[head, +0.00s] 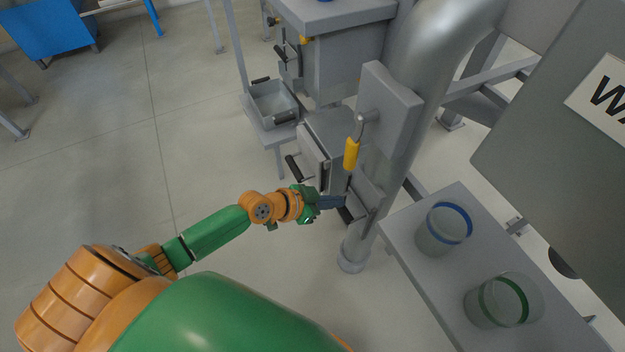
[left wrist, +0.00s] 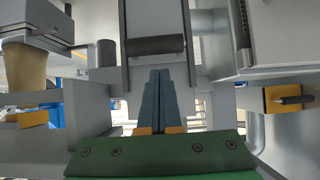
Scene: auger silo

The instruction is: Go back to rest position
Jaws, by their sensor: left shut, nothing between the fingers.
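My left arm reaches in from the lower left in the head view. Its gripper (head: 338,202) is at the grey auger housing, just below the yellow-handled lever (head: 351,153). In the left wrist view the two blue-grey fingers (left wrist: 160,98) lie together, shut and empty. A grey plate with a dark roller-like handle (left wrist: 156,45) is just ahead of the fingertips. I cannot tell whether the fingers touch it. My right gripper is not in view.
A thick grey pipe (head: 425,60) rises beside the gripper. A bench (head: 400,222) at the right holds a blue-rimmed cup (head: 440,232) and a green-rimmed cup (head: 500,303). A grey bin (head: 272,104) with a dark handle stands beyond. The floor (head: 130,160) to the left is clear.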

